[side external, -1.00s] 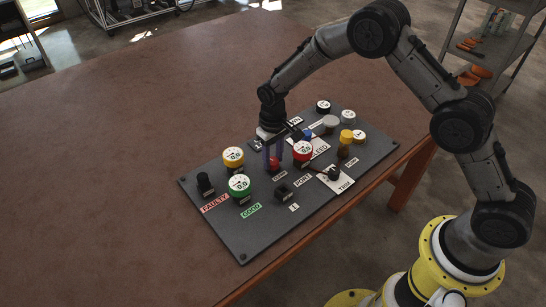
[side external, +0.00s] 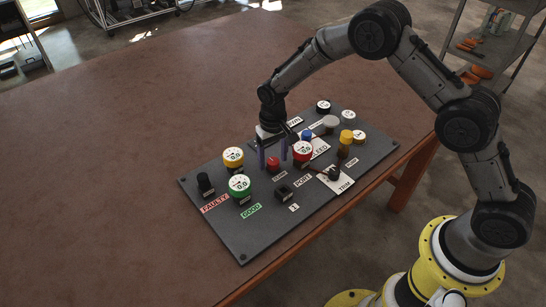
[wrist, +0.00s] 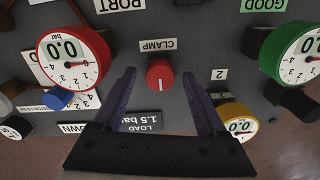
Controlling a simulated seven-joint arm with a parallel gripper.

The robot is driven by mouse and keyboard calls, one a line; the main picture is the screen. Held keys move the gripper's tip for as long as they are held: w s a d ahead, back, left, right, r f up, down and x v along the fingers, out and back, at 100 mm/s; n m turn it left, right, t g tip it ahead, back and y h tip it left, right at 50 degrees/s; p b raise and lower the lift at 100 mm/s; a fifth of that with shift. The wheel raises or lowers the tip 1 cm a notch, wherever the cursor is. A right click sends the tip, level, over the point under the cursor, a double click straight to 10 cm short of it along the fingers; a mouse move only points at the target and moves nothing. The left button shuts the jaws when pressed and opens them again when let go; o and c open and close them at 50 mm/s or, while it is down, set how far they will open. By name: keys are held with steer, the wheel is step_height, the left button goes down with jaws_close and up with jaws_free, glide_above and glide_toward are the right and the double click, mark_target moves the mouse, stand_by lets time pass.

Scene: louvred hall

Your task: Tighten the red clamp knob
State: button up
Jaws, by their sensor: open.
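The red clamp knob (wrist: 160,75) has a pale pointer line and sits under a label reading CLAMP (wrist: 158,44) in the wrist view. In the side view the red knob (side external: 273,165) stands near the middle of the grey panel (side external: 245,238). My gripper (wrist: 163,78) is open, with its two purple fingers apart, one on each side of the knob. In the side view my gripper (side external: 273,160) is low over the panel at the knob. I cannot tell whether the fingers touch it.
A red-rimmed gauge (wrist: 72,57) and a blue knob (wrist: 57,98) are left of the fingers in the wrist view. A yellow gauge (wrist: 238,120) is close to the right finger, and a green gauge (wrist: 296,52) is farther right. The brown table (side external: 120,140) around the panel is clear.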

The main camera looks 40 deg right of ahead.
mark_target(273, 161)
step_height(273, 161, up, 14)
stand_by(0.6)
steer(key=shift+f, duration=0.1)
steer(key=shift+c, duration=0.4)
stand_by(1.4)
